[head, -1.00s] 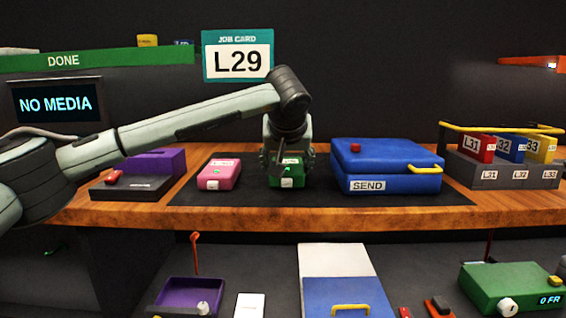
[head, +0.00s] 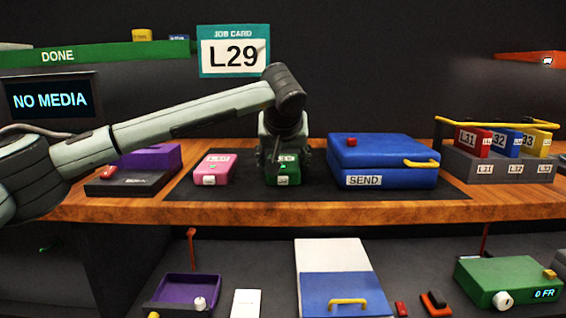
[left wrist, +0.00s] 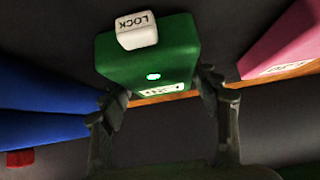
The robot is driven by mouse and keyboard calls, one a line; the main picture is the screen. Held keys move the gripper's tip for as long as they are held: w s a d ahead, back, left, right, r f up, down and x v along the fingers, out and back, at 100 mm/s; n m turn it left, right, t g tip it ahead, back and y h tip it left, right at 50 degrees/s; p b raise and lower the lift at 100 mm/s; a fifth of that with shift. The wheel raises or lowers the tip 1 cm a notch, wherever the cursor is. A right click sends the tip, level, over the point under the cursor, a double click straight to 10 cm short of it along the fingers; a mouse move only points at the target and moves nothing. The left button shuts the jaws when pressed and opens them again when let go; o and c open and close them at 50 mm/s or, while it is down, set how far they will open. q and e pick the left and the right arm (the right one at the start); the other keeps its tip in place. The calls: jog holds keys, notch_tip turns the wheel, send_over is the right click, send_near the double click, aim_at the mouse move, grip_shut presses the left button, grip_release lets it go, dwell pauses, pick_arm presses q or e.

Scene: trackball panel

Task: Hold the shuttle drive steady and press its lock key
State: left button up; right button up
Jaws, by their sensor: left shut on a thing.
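The green shuttle drive (head: 283,172) lies on the dark mat, between a pink box and a blue case. It also shows in the left wrist view (left wrist: 150,62), with a small lit spot and a white label on it. Its white lock key (left wrist: 146,31), marked LOCK, sticks out at one end and shows at the front in the head view (head: 283,181). My left gripper (head: 281,160) comes down from above and is shut on the drive, one finger on each side. The fingers leave the lock key clear. My right gripper is in neither view.
The pink box (head: 213,169) stands close to the left of the drive. The blue case (head: 384,153) marked SEND stands to the right. A grey rack (head: 500,166) holds coloured cartridges at the far right. The mat's front strip (head: 320,191) is clear.

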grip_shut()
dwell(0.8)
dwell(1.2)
